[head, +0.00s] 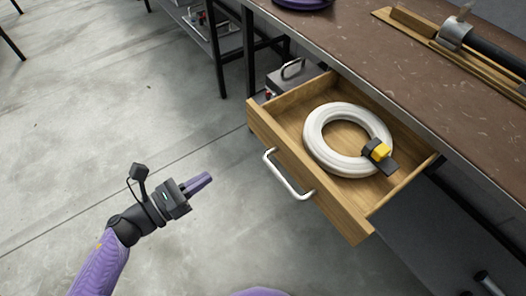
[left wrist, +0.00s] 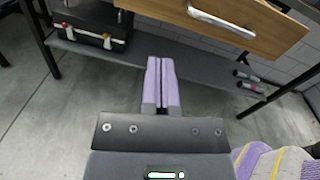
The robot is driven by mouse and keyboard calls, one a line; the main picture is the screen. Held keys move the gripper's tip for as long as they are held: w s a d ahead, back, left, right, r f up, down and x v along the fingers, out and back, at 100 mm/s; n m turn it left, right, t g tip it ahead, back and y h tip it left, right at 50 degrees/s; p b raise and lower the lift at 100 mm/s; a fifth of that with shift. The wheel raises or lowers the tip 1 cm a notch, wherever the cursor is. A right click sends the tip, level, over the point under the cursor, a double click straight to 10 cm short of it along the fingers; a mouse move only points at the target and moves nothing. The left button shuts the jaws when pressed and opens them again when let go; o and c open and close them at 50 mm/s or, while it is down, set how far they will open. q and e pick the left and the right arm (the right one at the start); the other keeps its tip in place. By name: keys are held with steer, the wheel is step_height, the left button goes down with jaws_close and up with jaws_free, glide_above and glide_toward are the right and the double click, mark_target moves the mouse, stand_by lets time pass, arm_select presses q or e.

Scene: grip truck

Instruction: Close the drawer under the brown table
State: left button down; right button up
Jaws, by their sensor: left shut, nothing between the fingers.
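The wooden drawer (head: 352,217) under the brown table (head: 365,48) stands pulled out. It has a silver bar handle (head: 287,175) on its front. A coiled white hose (head: 317,150) with a black and yellow piece (head: 381,151) lies in the drawer. My left gripper (head: 198,184) is shut and empty, to the left of the drawer front and apart from it. In the left wrist view the drawer front (left wrist: 262,25) and handle (left wrist: 220,20) show at the top, beyond the shut fingers (left wrist: 161,82). My right gripper is not in view.
A black toolbox (left wrist: 92,22) sits on a low shelf (left wrist: 200,73) beneath the table. Dark table legs (head: 249,52) stand beside the drawer. The grey floor (head: 110,110) to the left is clear. A tool on a wooden board (head: 470,55) lies on the tabletop.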

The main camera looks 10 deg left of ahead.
mark_target(270, 141)
arm_select(q)
steer(key=w+d+m, duration=0.1)
steer(key=w+d, duration=0.2)
steer(key=w+d+b, duration=0.1)
steer(key=w+d, duration=0.2)
steer(key=d, duration=0.1)
steer(key=w+d+r+m+h, duration=0.1)
steer(key=w+d, duration=0.2)
steer(key=shift+w+d+m+g+b, duration=0.3)
steer(key=shift+w, duration=0.05)
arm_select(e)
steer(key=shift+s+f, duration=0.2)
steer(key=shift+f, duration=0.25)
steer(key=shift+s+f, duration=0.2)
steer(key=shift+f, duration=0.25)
